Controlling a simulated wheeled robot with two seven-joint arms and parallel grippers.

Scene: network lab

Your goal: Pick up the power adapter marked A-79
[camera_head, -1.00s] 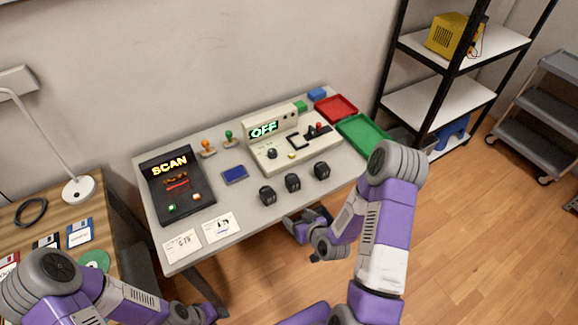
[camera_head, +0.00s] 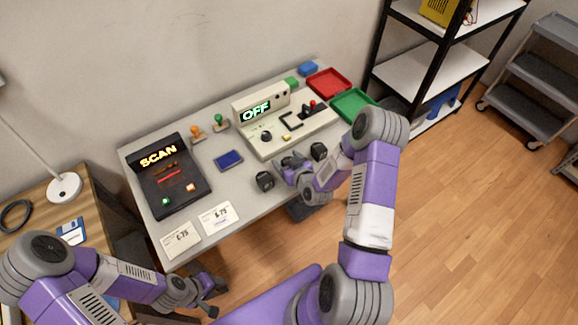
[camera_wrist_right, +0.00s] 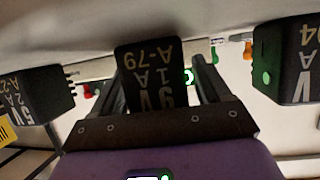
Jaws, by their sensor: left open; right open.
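The power adapter marked A-79 (camera_wrist_right: 148,72) is a black block with pale lettering, upside down in the right wrist view. It is in front of my right gripper (camera_wrist_right: 168,80), whose open fingers reach toward it; I cannot tell whether they touch it. In the head view, my right gripper (camera_head: 284,164) is at the middle of the adapter row and hides that adapter. Two other black adapters stand either side, at the left (camera_head: 265,180) and the right (camera_head: 319,151). My left gripper (camera_head: 207,290) is open and empty, low in front of the table.
The grey table (camera_head: 237,189) also holds a black SCAN device (camera_head: 172,178), a beige console reading OFF (camera_head: 283,125), a blue pad (camera_head: 229,159), stamps, two white cards (camera_head: 218,217), a red tray (camera_head: 328,84) and a green tray (camera_head: 353,104).

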